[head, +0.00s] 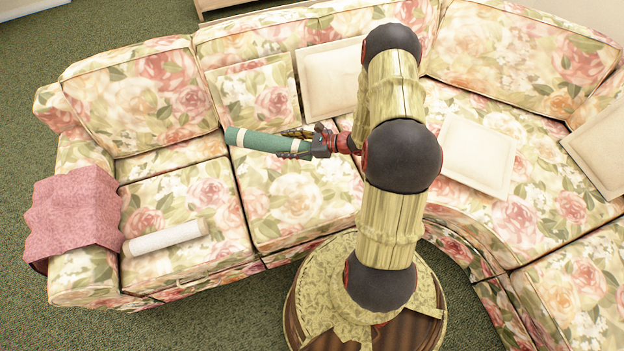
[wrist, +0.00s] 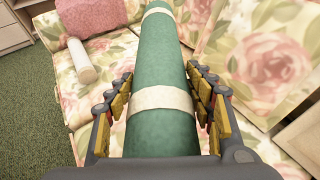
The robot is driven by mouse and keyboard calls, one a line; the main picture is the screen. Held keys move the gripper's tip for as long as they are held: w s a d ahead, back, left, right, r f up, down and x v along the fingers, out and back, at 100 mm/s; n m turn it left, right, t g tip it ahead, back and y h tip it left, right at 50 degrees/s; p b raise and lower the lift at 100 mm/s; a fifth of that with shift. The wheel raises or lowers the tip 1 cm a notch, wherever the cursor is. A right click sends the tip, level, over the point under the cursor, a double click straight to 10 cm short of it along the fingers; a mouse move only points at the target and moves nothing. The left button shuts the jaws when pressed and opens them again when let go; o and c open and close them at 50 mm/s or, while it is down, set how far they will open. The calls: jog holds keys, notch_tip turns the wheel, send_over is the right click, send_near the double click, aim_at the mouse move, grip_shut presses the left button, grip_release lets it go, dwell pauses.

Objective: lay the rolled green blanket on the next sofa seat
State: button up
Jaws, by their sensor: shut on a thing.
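The rolled green blanket (head: 262,141), a green roll with cream bands, is held in my gripper (head: 297,144) over the sofa's middle seat. In the wrist view the blanket (wrist: 158,60) runs lengthwise between the fingers of my gripper (wrist: 165,105), which stand on both sides of it. The floral sofa's left seat (head: 180,205) lies to the left of the blanket, and its middle seat (head: 265,215) is below it. The head view does not clearly show how high the blanket is above the seat. My arm hides part of the sofa.
A white roll (head: 165,238) lies on the left seat's front part; it also shows in the wrist view (wrist: 82,60). A pink cloth (head: 72,215) drapes over the left arm. Cream cushions (head: 330,80) and a floral cushion (head: 256,95) lean at the back. The left seat's rear is clear.

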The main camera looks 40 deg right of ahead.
jog(key=s+d+f+n+g+y, duration=0.2)
jog(key=s+d+f+n, duration=0.1)
jog(key=s+f, duration=0.9)
jog(key=f+b, duration=0.2)
jog(key=f, duration=0.1)
jog(key=f+b, duration=0.2)
jog(key=f, duration=0.1)
jog(key=f+b, duration=0.2)
jog(key=f, duration=0.2)
jog(key=shift+w+a, duration=0.2)
jog(key=shift+a, duration=0.05)
jog(key=o, duration=1.5)
jog(key=shift+c, duration=0.2)
jog(key=v, duration=1.2)
jog(key=shift+w+r, duration=0.1)
